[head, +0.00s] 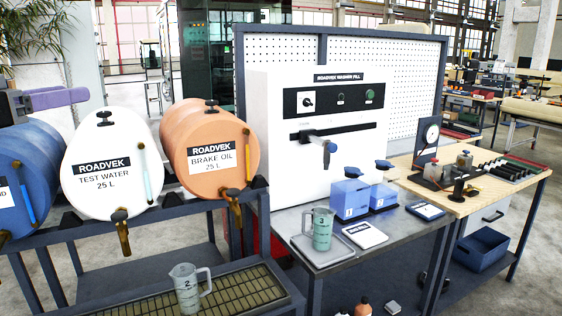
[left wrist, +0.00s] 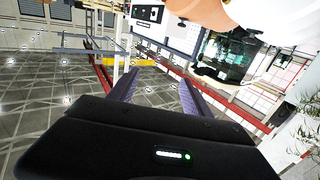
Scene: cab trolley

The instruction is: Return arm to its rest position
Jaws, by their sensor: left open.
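My left gripper (head: 82,95) shows at the left edge of the head view, its purple fingers pointing right. It is in the air, above and behind the blue drum (head: 22,178) and left of the white test water drum (head: 108,170) in the picture. In the left wrist view the two fingers of the left gripper (left wrist: 158,82) stand apart with nothing between them. My right gripper is in neither view.
An orange brake oil drum (head: 208,150) stands on the same dark rack. A measuring jug (head: 189,292) is on the grate below. A white washer fill cabinet (head: 275,150) stands behind a grey table with another jug (head: 319,230). A wooden bench (head: 470,200) is at right.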

